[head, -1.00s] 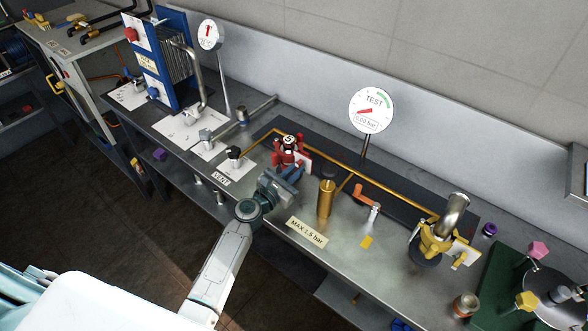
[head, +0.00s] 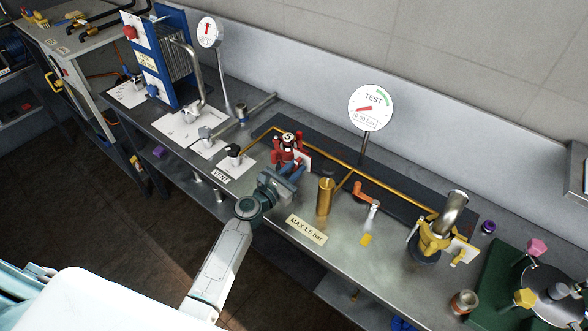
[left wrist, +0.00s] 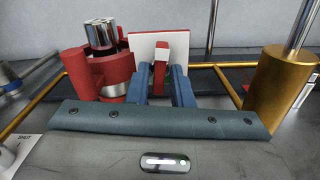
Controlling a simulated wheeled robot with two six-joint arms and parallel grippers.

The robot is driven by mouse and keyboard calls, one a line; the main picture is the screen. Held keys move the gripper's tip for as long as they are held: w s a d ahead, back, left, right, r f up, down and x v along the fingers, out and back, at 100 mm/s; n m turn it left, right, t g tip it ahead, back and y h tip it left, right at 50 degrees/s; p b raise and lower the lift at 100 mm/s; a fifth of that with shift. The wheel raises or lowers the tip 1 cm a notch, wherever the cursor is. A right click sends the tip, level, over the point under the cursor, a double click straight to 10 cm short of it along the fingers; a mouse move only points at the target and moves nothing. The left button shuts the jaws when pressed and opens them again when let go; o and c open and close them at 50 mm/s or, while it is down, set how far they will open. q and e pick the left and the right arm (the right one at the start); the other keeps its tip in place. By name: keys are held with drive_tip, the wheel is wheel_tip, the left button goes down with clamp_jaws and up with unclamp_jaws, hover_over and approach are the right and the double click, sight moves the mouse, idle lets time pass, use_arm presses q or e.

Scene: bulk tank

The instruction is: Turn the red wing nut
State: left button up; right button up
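The red clamp (head: 287,150) stands on the bench around an upright metal fitting with a small dial on top. It also shows at the left in the left wrist view (left wrist: 108,75). Its red wing nut (left wrist: 160,66) shows as a narrow upright bar in front of a white plate. My left gripper (left wrist: 164,82) is at the wing nut, with one blue finger close on each side of it. The fingers are close together and look shut on it. In the head view the left gripper (head: 290,169) partly covers the nut. My right gripper is in neither view.
A brass cylinder (head: 325,197) stands close to the right of my left gripper. A round TEST gauge (head: 371,107) rises behind. A black-knobbed valve (head: 234,153) is to the left. A yellow clamp (head: 433,238) with a metal elbow is farther right. A MAX 1.5 bar label (head: 306,229) lies in front.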

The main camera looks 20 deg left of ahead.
use_arm(q)
drive_tip(key=b+v, duration=0.2)
drive_tip(key=v, duration=0.8)
drive_tip(key=shift+s+a, duration=0.1)
drive_tip(key=shift+s, duration=0.3)
